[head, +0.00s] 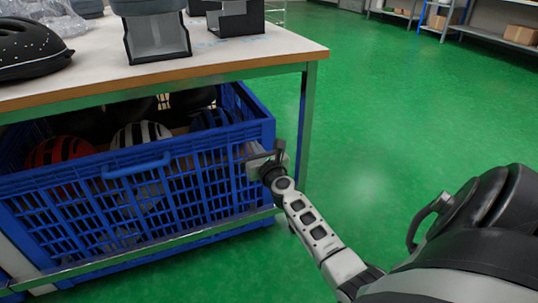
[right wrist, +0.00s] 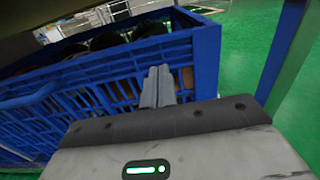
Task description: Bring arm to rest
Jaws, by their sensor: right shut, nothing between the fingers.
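My right arm (head: 320,238) reaches from the lower right toward the table's right end. My right gripper (head: 256,165) is at the right end of the blue crate, below the tabletop and near the table leg. In the right wrist view its two fingers (right wrist: 158,87) are together with nothing between them, pointing at the crate wall. I cannot tell whether the fingertips touch the wall. My left gripper is not in view.
The blue crate (head: 150,195) under the table holds several helmets, among them a red one (head: 60,150) and a white one (head: 140,134). The table (head: 230,57) carries a black helmet (head: 28,50) and grey fixtures (head: 155,38). Green floor (head: 400,110) on the right is clear.

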